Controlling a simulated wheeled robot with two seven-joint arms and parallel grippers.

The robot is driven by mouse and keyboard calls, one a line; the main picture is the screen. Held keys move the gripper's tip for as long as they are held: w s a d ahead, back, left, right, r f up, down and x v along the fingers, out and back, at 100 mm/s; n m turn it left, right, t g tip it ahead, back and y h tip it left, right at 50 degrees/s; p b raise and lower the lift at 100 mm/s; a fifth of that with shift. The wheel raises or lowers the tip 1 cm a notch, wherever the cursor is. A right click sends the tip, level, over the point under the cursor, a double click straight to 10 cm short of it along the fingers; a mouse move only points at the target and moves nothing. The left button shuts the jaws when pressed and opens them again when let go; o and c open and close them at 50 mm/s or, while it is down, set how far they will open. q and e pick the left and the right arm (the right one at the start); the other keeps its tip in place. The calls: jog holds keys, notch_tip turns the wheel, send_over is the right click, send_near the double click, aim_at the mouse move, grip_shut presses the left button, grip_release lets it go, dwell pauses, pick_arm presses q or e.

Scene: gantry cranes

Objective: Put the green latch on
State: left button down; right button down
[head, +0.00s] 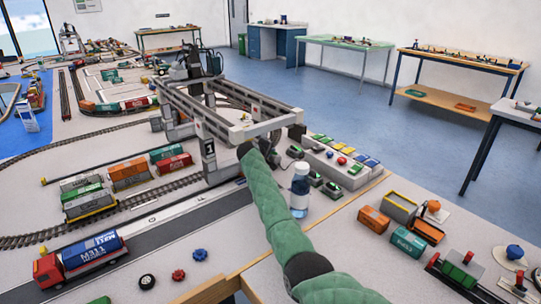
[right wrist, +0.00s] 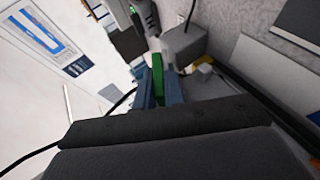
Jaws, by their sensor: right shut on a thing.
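In the right wrist view a narrow green latch (right wrist: 158,68) stands between the two blue-grey fingers of my right gripper (right wrist: 159,92), which is shut on it. A grey block (right wrist: 184,45) and a dark grey fitting lie just beyond the latch; I cannot tell whether they touch it. In the head view my right arm, in a green sleeve, reaches up to the near end of the gantry crane (head: 215,121). Its gripper and the latch are hidden there behind the arm and crane. My left gripper is not in view.
Container wagons (head: 130,173) and a truck (head: 80,257) stand left. Loose containers (head: 408,242) lie on the right table.

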jog(key=c, duration=1.8)
grip_release()
jog(key=shift+o, duration=0.2)
jog(key=shift+s+a, duration=0.1)
